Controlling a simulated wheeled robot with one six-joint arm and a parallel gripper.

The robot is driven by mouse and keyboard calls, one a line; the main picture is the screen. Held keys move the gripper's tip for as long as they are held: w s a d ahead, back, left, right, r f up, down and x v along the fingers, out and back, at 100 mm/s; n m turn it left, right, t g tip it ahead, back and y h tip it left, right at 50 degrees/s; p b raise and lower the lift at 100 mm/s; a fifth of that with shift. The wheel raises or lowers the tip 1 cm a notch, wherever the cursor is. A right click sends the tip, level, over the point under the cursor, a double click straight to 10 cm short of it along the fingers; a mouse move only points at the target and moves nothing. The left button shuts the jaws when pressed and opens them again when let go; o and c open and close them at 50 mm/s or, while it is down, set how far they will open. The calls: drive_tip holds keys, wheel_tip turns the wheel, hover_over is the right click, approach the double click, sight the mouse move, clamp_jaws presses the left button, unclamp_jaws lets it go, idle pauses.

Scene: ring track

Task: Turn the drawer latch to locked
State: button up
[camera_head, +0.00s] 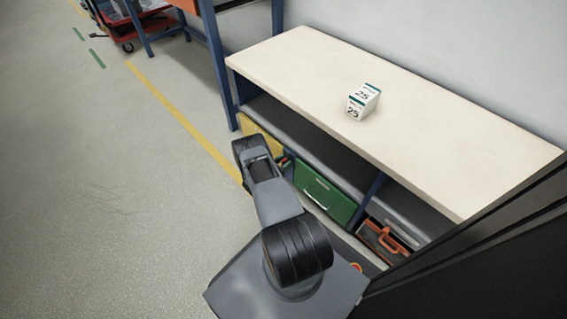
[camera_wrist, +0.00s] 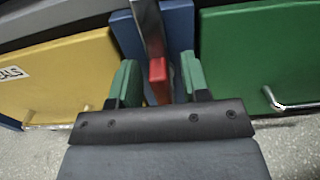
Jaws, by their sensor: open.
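A metal bar with a red end (camera_wrist: 157,71), which looks like the drawer latch, hangs in front of a blue post between two drawer fronts in the wrist view. The bar runs up out of that view, so its pivot is hidden. My gripper (camera_wrist: 158,80) is open, with one green fingertip on each side of the red end. I see gaps on both sides, so it does not look gripped. The yellow drawer (camera_wrist: 60,75) is on the left and the green drawer (camera_wrist: 260,60) on the right. In the head view my arm hides the latch and the gripper's tips.
The green drawer (camera_head: 326,192) and the yellow one (camera_head: 262,140) sit under a pale bench top (camera_head: 430,125). A white box marked 25 (camera_head: 363,100) stands on the bench. An orange toolbox (camera_head: 383,243) is in the right bay. Open floor (camera_head: 110,200) lies left.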

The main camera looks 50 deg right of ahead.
clamp_jaws()
drive_tip(key=shift+s, duration=0.1)
idle(0.4)
